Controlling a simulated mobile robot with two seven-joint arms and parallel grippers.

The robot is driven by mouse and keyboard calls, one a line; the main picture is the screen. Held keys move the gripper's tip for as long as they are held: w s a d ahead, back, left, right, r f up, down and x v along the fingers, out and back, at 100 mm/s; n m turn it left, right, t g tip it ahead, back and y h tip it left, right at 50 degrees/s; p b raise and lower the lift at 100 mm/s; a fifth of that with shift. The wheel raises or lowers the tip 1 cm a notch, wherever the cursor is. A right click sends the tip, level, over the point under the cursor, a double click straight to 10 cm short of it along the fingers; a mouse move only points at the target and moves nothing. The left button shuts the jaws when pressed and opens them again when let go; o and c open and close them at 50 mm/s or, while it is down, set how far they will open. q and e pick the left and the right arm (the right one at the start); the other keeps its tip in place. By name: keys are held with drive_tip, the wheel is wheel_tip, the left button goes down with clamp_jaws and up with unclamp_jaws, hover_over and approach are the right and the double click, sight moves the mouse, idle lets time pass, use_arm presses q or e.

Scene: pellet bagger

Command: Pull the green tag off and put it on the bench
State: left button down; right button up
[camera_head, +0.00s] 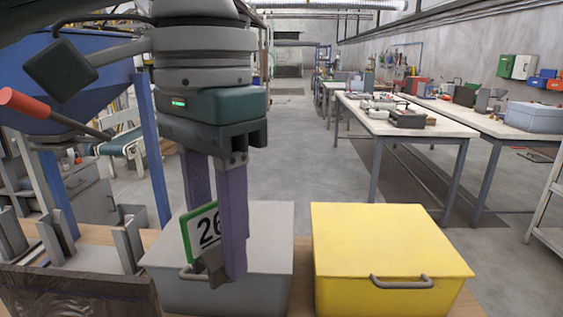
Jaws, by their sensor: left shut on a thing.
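The green tag (203,232) is a white plate with a green edge and a black number that starts with 26. It stands tilted between the purple fingers of my left gripper (222,272), which is shut on it. The near finger hides the tag's right part. Gripper and tag show in front of the grey lidded box (267,240); I cannot tell whether they touch it. A wooden bench top (301,285) shows in the gap between the boxes. My right gripper is not in view.
A yellow lidded box (385,240) with a front handle stands right of the grey box. At left are a blue hopper (90,65), a red-handled lever (35,107), metal brackets (125,240) and a dark bag (75,292). Work tables (400,122) stand farther back.

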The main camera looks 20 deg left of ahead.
use_arm(q)
drive_tip(key=s+d+f+m+b, duration=0.1)
drive_tip(key=f+b, duration=0.5)
drive_tip(key=f, duration=0.6)
drive_tip(key=d+f+m+b, duration=0.3)
drive_tip(key=f+m+b, duration=0.2)
drive_tip(key=f, duration=0.7)
drive_tip(key=s+d+f+m+b, duration=0.1)
drive_tip(key=f+m+b, duration=0.3)
drive_tip(key=f+b, duration=0.5)
drive_tip(key=shift+s+d+f, duration=0.1)
drive_tip(key=shift+d+f, duration=0.1)
drive_tip(key=shift+f, duration=0.35)
drive_tip(key=shift+s+d+f, duration=0.15)
drive_tip(key=shift+f, duration=0.4)
drive_tip(key=shift+s+d+f, duration=0.1)
drive_tip(key=shift+d+f, duration=0.1)
drive_tip(key=shift+f, duration=0.35)
drive_tip(key=shift+r, duration=0.1)
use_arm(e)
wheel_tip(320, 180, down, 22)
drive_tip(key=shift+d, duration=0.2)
use_arm(q)
drive_tip(key=shift+f, duration=0.25)
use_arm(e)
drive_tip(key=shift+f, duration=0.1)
use_arm(q)
drive_tip(key=shift+f, duration=0.1)
drive_tip(key=shift+c, duration=2.1)
unclamp_jaws()
